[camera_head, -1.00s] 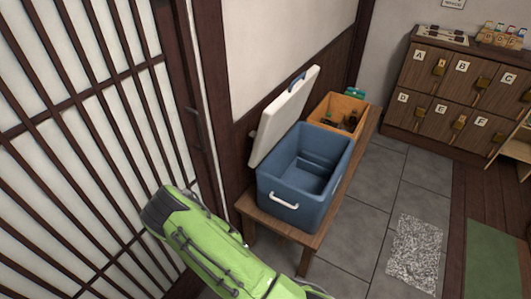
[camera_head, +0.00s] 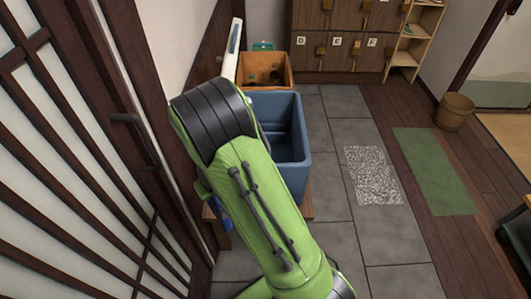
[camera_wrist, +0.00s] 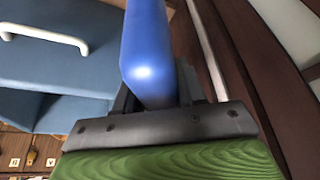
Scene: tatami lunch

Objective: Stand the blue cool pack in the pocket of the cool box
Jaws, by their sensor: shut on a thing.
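The blue cool pack (camera_wrist: 146,48) is held upright in the wrist view, between the dark fingers of my gripper (camera_wrist: 155,92), which is shut on it. The pocket is hidden.
The box stands on a wooden bench (camera_head: 307,213), mostly covered by my arm. A wooden crate (camera_head: 272,64) with small things sits behind it. A lattice door (camera_head: 60,180) is close on the left. Grey tiled floor (camera_head: 335,235) is free on the right.

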